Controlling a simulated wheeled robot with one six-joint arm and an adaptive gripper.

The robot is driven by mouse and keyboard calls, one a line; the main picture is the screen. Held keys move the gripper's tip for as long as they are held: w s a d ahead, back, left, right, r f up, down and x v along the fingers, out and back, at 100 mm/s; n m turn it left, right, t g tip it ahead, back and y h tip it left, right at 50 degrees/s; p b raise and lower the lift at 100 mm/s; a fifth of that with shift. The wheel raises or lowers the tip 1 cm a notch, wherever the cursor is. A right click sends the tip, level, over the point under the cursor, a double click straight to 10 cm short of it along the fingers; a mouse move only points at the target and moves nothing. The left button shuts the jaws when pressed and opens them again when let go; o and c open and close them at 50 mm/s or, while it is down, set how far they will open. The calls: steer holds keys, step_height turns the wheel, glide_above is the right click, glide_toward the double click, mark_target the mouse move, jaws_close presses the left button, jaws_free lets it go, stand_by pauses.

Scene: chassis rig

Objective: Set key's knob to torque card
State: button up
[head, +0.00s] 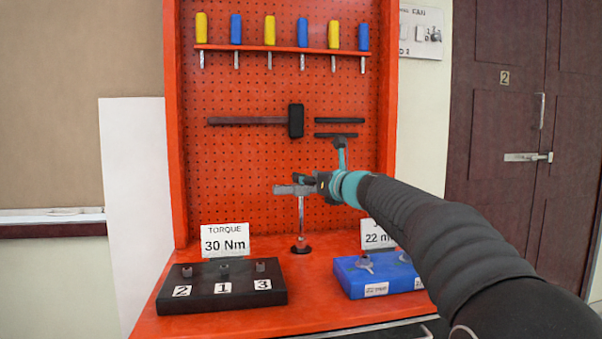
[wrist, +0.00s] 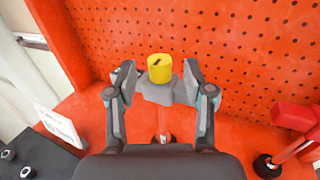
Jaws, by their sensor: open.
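The key's yellow knob (wrist: 159,70), with a dark mark on its top, shows in the wrist view. It sits on a grey body (wrist: 158,93) above an upright shaft. My gripper (wrist: 156,78) is open, one finger on each side of the knob, with gaps visible. In the head view my gripper (head: 306,182) is at the top of the upright metal shaft (head: 301,215), and the knob cannot be made out. The torque card (head: 224,241) reads "TORQUE 30 Nm" and stands behind the black block. The knob's setting is not readable.
A black block (head: 221,302) numbered 2, 1, 3 is at left. A blue block (head: 368,284) and a second card (head: 376,236) reading 22, partly hidden by my arm, are at right. A red part (wrist: 297,116) stands right in the wrist view. The pegboard (head: 250,160) rises behind.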

steer(key=shift+p+x, duration=0.35)
steer(key=shift+x, duration=1.55)
jaws_close()
